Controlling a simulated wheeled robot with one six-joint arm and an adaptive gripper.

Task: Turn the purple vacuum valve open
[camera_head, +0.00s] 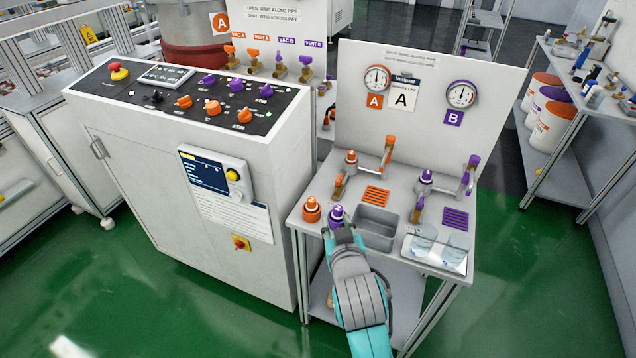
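A row of small valves stands on the back pipework under the labels VAC A, VENT A, VAC B and VENT B. The purple valve under VAC B (280,62) has a purple wing on a brass body. The similar purple valve under VENT B (305,64) stands to its right. Whether their wings lie along or across the pipe is too small to tell. My gripper (337,226) is far from these valves, at the front left of the grey bench. It is right at a purple-topped knob (336,212). Its fingers are mostly hidden, so I cannot tell whether they grip it.
A white control cabinet (200,250) with orange and purple knobs stands left of the bench. The grey bench (330,180) carries an orange knob (312,208), brass taps, a grey basin (375,228) and clear cups. Green floor is free to the right.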

